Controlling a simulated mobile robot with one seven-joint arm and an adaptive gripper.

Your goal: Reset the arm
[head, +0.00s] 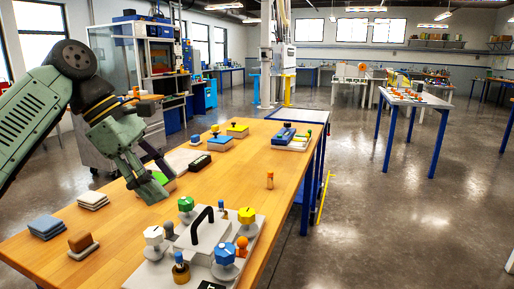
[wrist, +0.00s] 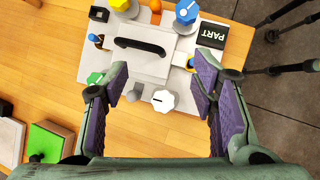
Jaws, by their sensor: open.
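My gripper (head: 153,182) is on the left of the head view, above the wooden table (head: 120,222). Its fingers are spread with nothing between them. In the wrist view the open fingers (wrist: 160,88) frame a white knob (wrist: 163,100) at the near edge of a pale box. The box has a black arched handle (head: 202,222) on its lid, and green (head: 186,204), yellow (head: 246,215) and blue (head: 225,253) knobs stand around it. In the head view a green-topped block (head: 165,180) is partly hidden behind the gripper.
A small orange-brown peg (head: 270,180) stands near the right edge. Blocks and a tray (head: 299,143) are at the far end. The middle is mostly clear.

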